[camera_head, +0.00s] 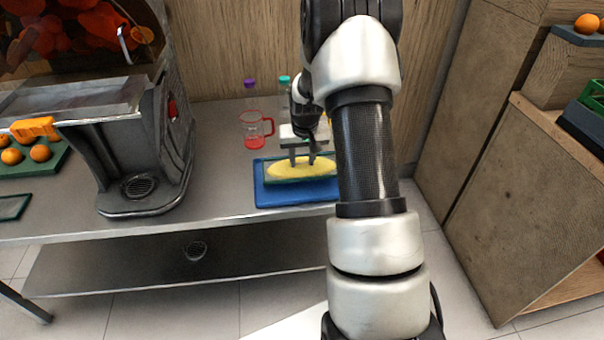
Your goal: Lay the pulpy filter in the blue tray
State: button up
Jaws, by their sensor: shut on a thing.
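The pulpy filter (285,172) is a dark-rimmed frame with a yellow pulpy layer. It is at or just over the blue tray (272,199) on the steel counter, and I cannot tell whether it touches the tray's floor. My gripper (302,160) is at the filter, pointing down, with its fingers shut on it. My arm hides the right end of the filter and tray.
A juicer (140,150) stands left of the tray. A jug with red rims (255,130) and bottles with purple (249,84) and teal caps stand behind it. Oranges (40,153) sit on a green tray at left. Wooden cabinets (500,180) are at right.

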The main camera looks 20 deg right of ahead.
aim_at(302, 169)
jog(key=shift+f+b, duration=0.4)
jog(key=shift+f, duration=1.55)
jog(key=shift+f, duration=0.2)
jog(key=o, duration=1.1)
jog(key=shift+r, duration=0.1)
